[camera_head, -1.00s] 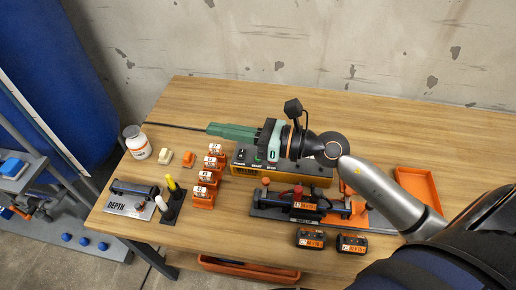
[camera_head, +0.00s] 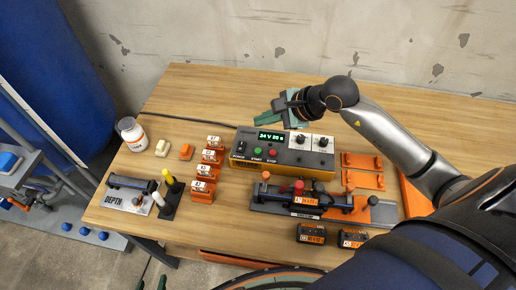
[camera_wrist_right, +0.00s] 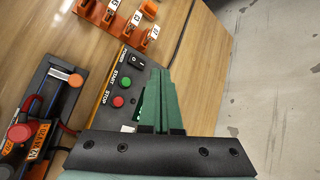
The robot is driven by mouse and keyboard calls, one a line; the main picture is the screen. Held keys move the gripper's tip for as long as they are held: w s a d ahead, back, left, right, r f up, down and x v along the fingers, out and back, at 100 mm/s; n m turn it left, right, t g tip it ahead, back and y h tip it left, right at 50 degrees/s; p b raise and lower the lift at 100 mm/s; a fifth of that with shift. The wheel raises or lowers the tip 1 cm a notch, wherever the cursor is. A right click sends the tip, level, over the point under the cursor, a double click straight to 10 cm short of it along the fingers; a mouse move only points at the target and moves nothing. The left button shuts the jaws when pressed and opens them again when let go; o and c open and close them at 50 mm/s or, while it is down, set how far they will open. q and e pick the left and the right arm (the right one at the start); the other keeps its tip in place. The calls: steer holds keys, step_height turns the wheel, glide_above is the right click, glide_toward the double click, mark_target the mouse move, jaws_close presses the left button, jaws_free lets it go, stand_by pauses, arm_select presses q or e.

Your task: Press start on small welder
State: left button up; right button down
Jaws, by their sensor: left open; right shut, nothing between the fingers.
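The small welder (camera_head: 285,148) is an orange and grey box near the table's middle, its display lit with "24 V 80 s". Its green START button (camera_head: 258,150) and red STOP button (camera_head: 272,152) are uncovered; the right wrist view also shows START (camera_wrist_right: 125,83) and STOP (camera_wrist_right: 118,101). My right gripper (camera_head: 262,119) is shut and empty, its green fingers above the welder's back edge, apart from START. In the right wrist view its fingers (camera_wrist_right: 158,74) hide part of the panel. My left gripper (camera_head: 152,276) shows only two separated green fingertips at the bottom edge.
A clamp fixture (camera_head: 310,198) holding a dark pipe stands in front of the welder. Several orange numbered blocks (camera_head: 204,183) line its left side. A black cable (camera_head: 190,121) runs behind. Orange trays (camera_head: 362,170) lie right.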

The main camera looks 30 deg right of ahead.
mark_target(258, 151)
steer(key=shift+f, duration=0.15)
step_height(258, 151, down, 8)
steer(key=b, duration=0.5)
steer(key=shift+f+b, duration=0.3)
steer(key=shift+b, duration=0.25)
stand_by(1.3)
steer(key=shift+f+b, duration=0.35)
steer(key=shift+b, duration=0.15)
steer(key=shift+f+b, duration=0.55)
stand_by(0.6)
steer(key=shift+r, duration=0.1)
steer(key=shift+r+p, duration=0.5)
steer(key=shift+r, duration=0.35)
